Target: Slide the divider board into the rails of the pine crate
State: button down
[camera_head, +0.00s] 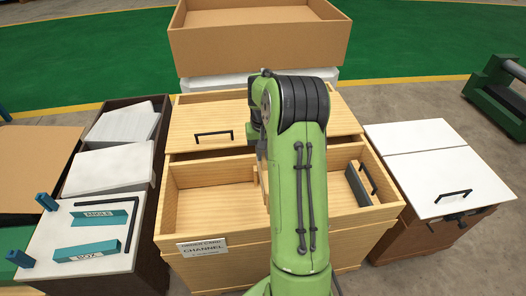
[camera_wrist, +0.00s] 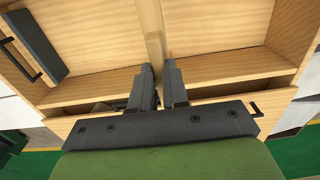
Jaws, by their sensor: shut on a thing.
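The pine crate (camera_head: 219,222) stands open in the middle of the head view, with a sign reading CHANNEL on its front. In the wrist view my gripper (camera_wrist: 160,85) is shut on the divider board (camera_wrist: 153,32), a thin pale wooden board seen nearly edge-on. The board stands between the fingers over the crate's interior (camera_wrist: 215,30). In the head view my arm hides the gripper and most of the board; a narrow wooden strip shows just left of the arm. I cannot tell whether the board's edges sit in the rails.
A dark grey bar (camera_head: 358,186) lies at the crate's right end beside a black handle (camera_head: 369,178). A pine lid with a handle (camera_head: 200,124) lies behind. A left cabinet holds teal pieces (camera_head: 86,250); a white-topped cabinet (camera_head: 420,175) stands right. A large box (camera_head: 257,45) is at the back.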

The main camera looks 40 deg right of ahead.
jog(key=shift+f+b, duration=2)
jog(key=shift+f, duration=0.9)
jog(key=shift+p, duration=0.4)
jog(key=shift+f, duration=0.3)
jog(key=shift+f+b, duration=1.85)
jog(key=shift+f, duration=0.65)
jog(key=shift+f+b, duration=0.4)
jog(key=shift+f, duration=2.25)
jog(key=c, duration=1.1)
grip_release()
jog(key=shift+o, duration=0.2)
